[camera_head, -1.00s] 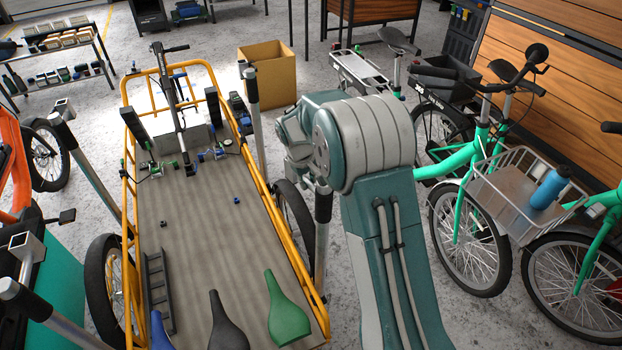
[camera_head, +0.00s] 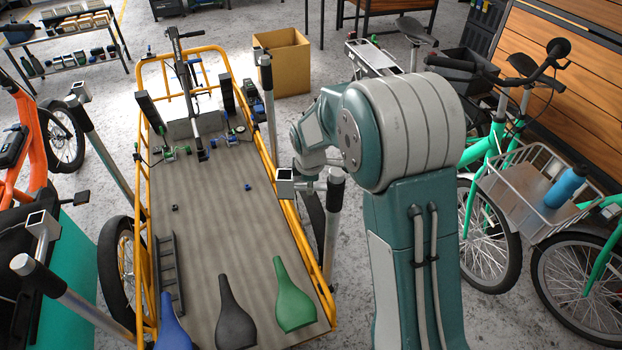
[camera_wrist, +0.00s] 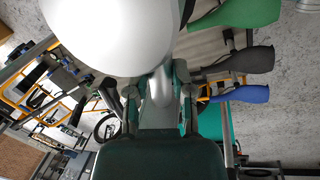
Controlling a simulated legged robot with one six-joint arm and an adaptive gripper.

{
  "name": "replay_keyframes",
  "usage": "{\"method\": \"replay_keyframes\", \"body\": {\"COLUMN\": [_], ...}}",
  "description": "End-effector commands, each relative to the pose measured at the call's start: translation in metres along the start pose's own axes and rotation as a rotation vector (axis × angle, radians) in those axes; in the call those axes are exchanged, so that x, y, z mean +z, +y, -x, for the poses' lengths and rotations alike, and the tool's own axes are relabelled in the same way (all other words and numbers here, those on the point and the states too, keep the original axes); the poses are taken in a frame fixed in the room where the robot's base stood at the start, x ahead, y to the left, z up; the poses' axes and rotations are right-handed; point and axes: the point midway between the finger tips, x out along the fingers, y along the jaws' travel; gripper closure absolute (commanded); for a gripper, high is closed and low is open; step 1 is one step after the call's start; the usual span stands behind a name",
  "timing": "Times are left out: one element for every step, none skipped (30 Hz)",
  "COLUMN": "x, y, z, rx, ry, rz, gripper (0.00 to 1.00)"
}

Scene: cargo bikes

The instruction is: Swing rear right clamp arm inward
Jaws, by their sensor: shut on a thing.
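The rear right clamp arm (camera_head: 286,184) is a short grey bar with a square block end. It sits beside a grey post with a black cap (camera_head: 334,188), at the cargo bike's right rail, and its block points left toward the deck. My gripper (camera_wrist: 160,105) has its fingers on both sides of a grey tube (camera_wrist: 160,85) in the wrist view, shut on what appears to be this arm. In the head view the fingertips are largely hidden by my wrist. A large white rounded surface (camera_wrist: 110,30) fills the wrist view's top.
The yellow-railed deck (camera_head: 215,210) carries blue, black and green saddles (camera_head: 291,295). Other posts stand at front right (camera_head: 268,100) and on the left side (camera_head: 100,150). A cardboard box (camera_head: 282,62) stands beyond. Green bikes (camera_head: 485,150) stand to my arm's right.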

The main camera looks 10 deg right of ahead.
Motion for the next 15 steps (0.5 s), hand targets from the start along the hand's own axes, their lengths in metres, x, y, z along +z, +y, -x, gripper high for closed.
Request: {"method": "replay_keyframes", "body": {"x": [0.001, 0.001, 0.001, 0.001, 0.002, 0.002, 0.002, 0.003, 0.003, 0.004, 0.004, 0.004, 0.005, 0.005, 0.005], "y": [-0.004, -0.005, -0.007, -0.009, -0.010, -0.013, -0.014, -0.015, -0.016, -0.017, -0.018, -0.019, -0.020, -0.021, -0.022], "z": [0.000, 0.000, 0.001, 0.001, 0.001, 0.001, 0.002, 0.002, 0.002, 0.003, 0.003, 0.003, 0.003, 0.003, 0.003], "rx": [-0.002, -0.002, -0.002, -0.002, -0.002, -0.003, -0.003, -0.002, -0.002, -0.001, -0.001, -0.002, -0.002, -0.002, -0.002], "ry": [0.008, 0.013, 0.020, 0.024, 0.029, 0.034, 0.038, 0.042, 0.047, 0.051, 0.054, 0.057, 0.060, 0.063, 0.066], "rz": [0.040, 0.065, 0.098, 0.122, 0.144, 0.172, 0.193, 0.213, 0.236, 0.254, 0.271, 0.291, 0.303, 0.316, 0.331], "gripper": [1.00, 1.00, 1.00, 1.00, 1.00, 1.00, 1.00, 1.00, 1.00, 1.00, 1.00, 1.00, 1.00, 1.00, 1.00]}}
